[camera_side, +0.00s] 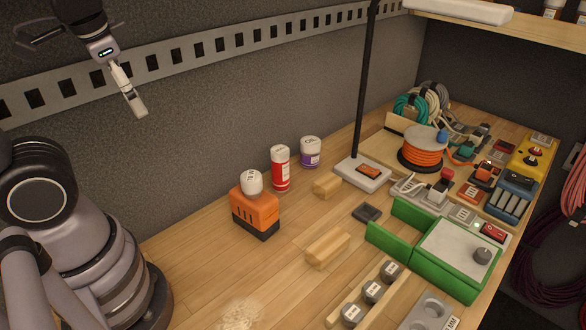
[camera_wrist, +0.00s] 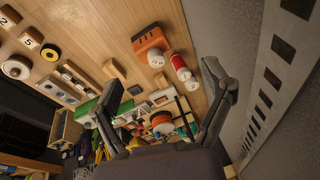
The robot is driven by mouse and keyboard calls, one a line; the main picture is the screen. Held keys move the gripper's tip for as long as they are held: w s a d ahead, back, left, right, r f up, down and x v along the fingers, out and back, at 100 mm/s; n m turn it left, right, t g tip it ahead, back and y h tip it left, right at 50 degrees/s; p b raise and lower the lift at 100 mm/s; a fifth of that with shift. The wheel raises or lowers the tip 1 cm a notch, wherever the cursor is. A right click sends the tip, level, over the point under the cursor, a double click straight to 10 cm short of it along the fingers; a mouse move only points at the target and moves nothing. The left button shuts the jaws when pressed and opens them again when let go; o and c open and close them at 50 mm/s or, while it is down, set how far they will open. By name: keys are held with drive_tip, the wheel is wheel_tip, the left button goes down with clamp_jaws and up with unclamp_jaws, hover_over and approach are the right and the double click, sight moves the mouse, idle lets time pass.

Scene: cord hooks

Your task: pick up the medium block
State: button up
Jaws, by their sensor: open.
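My gripper (camera_side: 134,106) is high at the upper left in the side view, well above the table and far from the blocks. In the wrist view the gripper (camera_wrist: 163,82) has its two dark fingers spread wide with nothing between them. Two plain wooden blocks lie on the table, a nearer one (camera_side: 328,249) and a farther one (camera_side: 326,186). In the wrist view, numbered wooden blocks marked 2 (camera_wrist: 31,38) and 5 (camera_wrist: 9,17) lie at the upper left. I cannot tell which block is the medium one.
An orange battery-like box (camera_side: 255,214) with a white-capped item, a red can (camera_side: 280,170) and a purple-labelled jar (camera_side: 310,153) stand near the wall. A black pole (camera_side: 364,85) rises mid-table. A green box (camera_side: 445,255) and a cord spool (camera_side: 421,151) crowd the right.

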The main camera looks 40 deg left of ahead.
sight(324, 246)
drive_tip(key=w+a+f+m+g+y, duration=0.35)
drive_tip(key=w+f+m+y, duration=0.2)
drive_tip(key=m+y, duration=0.25)
drive_tip(key=w+d+f+m+t+y, duration=0.4)
drive_tip(key=w+d+m+t, duration=0.1)
drive_tip(key=w+m+t, duration=0.3)
drive_tip(key=w+d+f+m+t+h, duration=0.4)
drive_tip(key=d+f+m+t+h, duration=0.2)
drive_tip(key=d+f+m, duration=0.45)
drive_tip(key=s+d+f+m+h, duration=0.1)
drive_tip(key=d+f+m+h, duration=0.1)
drive_tip(key=f, duration=0.2)
drive_tip(key=s+d+f+m+h, duration=0.1)
drive_tip(key=d+f+m+h, duration=0.2)
drive_tip(key=f, duration=0.1)
drive_tip(key=s+d+f+m+h, duration=0.2)
drive_tip(key=f+m, duration=0.1)
drive_tip(key=f, duration=0.1)
drive_tip(key=shift+d+h, duration=0.3)
drive_tip(key=x, duration=0.7)
drive_tip(key=shift+f, duration=0.1)
drive_tip(key=shift+x, duration=3.15)
drive_tip(key=shift+s+d+f, duration=0.1)
drive_tip(key=shift+d, duration=0.1)
drive_tip(key=c, duration=1.2)
